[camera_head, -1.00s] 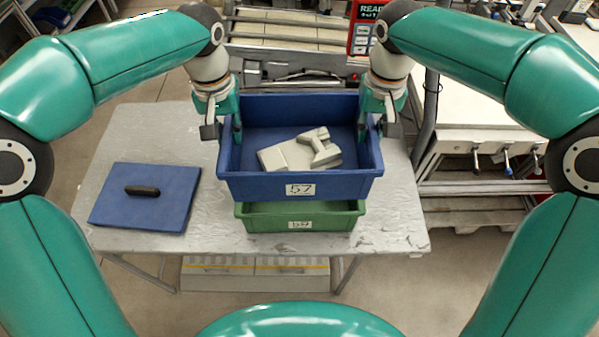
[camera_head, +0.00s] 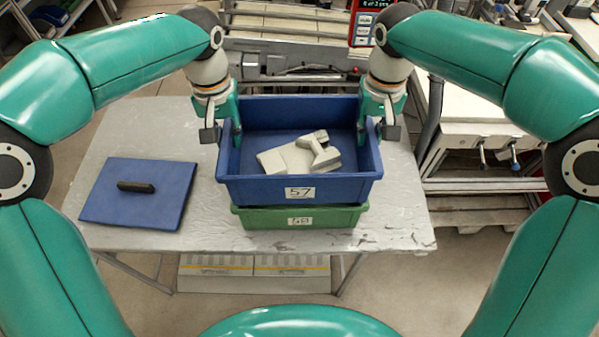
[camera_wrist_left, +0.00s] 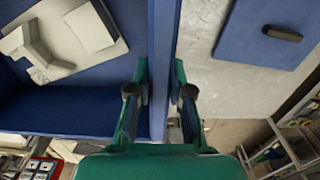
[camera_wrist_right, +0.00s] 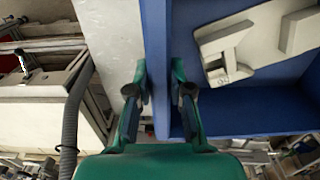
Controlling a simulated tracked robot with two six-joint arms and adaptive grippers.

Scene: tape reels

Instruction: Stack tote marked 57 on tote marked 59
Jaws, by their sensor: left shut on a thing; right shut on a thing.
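The blue tote marked 57 (camera_head: 250,190) is in the middle of the head view, level, with pale grey parts (camera_head: 300,154) inside. The green tote marked 59 (camera_head: 345,217) is directly below it on the table; only its front strip and label show. I cannot tell whether the two touch. My left gripper (camera_head: 236,138) is shut on the blue tote's left wall, which runs between its fingers in the left wrist view (camera_wrist_left: 160,100). My right gripper (camera_head: 362,136) is shut on the right wall, also seen in the right wrist view (camera_wrist_right: 157,100).
A blue lid (camera_head: 150,205) with a black handle lies on the grey table (camera_head: 400,225) left of the totes. A conveyor frame (camera_head: 290,50) stands behind the table. A bench with clamps (camera_head: 480,140) is at the right.

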